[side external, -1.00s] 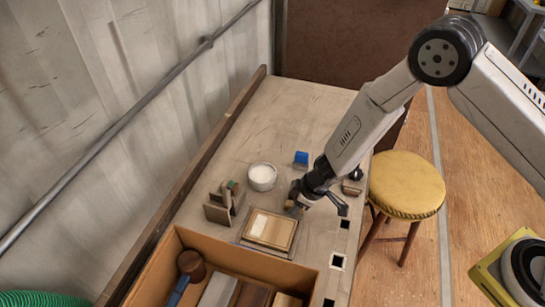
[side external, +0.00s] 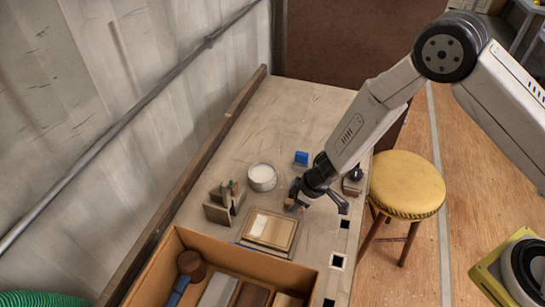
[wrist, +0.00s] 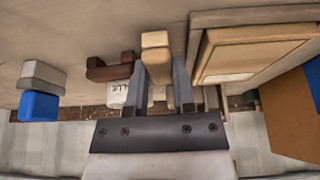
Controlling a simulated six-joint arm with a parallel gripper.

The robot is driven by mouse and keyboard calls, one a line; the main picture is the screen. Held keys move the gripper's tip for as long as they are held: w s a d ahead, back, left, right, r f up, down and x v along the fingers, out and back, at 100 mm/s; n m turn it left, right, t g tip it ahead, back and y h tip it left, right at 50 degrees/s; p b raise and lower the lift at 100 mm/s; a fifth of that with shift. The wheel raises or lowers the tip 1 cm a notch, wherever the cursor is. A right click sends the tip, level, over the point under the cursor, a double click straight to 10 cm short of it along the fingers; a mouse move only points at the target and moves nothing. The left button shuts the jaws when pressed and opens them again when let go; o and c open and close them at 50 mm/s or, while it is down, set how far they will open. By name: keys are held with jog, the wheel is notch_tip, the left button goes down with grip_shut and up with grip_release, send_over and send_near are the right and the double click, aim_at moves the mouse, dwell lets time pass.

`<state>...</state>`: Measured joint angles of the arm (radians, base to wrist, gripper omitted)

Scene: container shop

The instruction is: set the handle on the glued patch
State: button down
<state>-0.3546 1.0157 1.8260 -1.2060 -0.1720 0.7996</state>
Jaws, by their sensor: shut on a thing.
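My gripper (wrist: 158,88) is shut on a pale wooden block, the handle (wrist: 155,48), in the wrist view. In the side view my gripper (side external: 298,198) is at the upper right corner of the framed wooden panel (side external: 280,234). Only a small part of the held handle shows there, and its gap to the bench cannot be told. The panel lies flat on a board, and it also shows at right in the wrist view (wrist: 250,52). The glued patch (side external: 259,224) is a whitish rectangle on the panel's left part, to the left of my gripper.
A white tub (side external: 262,178) and a blue-based block (side external: 301,158) stand behind the panel. A wooden stand (side external: 219,208) is at its left. An open cardboard box (side external: 222,254) with several pieces is in front. The bench's far part is clear.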

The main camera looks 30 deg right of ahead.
jog(key=shift+r, duration=4.55)
jog(key=s+d+r+m+h, duration=0.1)
jog(key=d+r+m, duration=0.2)
jog(key=d, duration=0.6)
jog(key=s+d+r+m+t+h, duration=0.1)
jog(key=s+d+r+m, duration=0.15)
jog(key=d, duration=0.55)
jog(key=s+d+r+m+h, duration=0.1)
jog(key=d+r+m, duration=0.3)
jog(key=d, duration=0.5)
jog(key=shift+w+a+r+n+y, duration=1)
jog(key=shift+w+a+r+n, duration=0.8)
jog(key=shift+a+n, duration=1.55)
jog(key=s+d+f+m+h, duration=0.2)
jog(key=s+d+f+m, duration=0.1)
jog(key=d+m, duration=0.3)
jog(key=shift+s+d+f, duration=0.25)
jog(key=shift+d+f, duration=0.1)
jog(key=shift+d, duration=0.05)
